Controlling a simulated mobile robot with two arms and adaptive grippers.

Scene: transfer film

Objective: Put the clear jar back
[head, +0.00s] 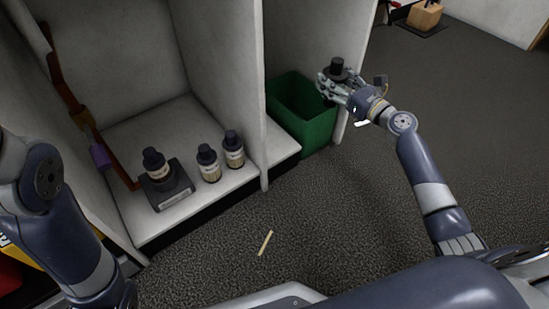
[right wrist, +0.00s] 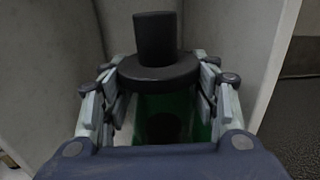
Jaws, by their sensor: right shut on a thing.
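My right gripper (head: 337,84) is shut on the clear jar, whose black stepped lid (head: 337,68) stands up above the fingers. In the right wrist view the lid (right wrist: 155,50) is upright between the fingers (right wrist: 158,100). Green shows below it, seemingly through the clear body, which is mostly hidden. The jar is held in the air at the right rim of a green bin (head: 305,115) in the head view. My left arm shows at the left, but its gripper is out of view.
Left of a white divider (head: 230,75), a bottle (head: 155,162) stands on a dark block (head: 167,188). Two more dark-capped bottles (head: 208,162) (head: 233,149) stand beside it on the white shelf (head: 200,203). A pale stick (head: 265,243) lies on the carpet. The floor at right is open.

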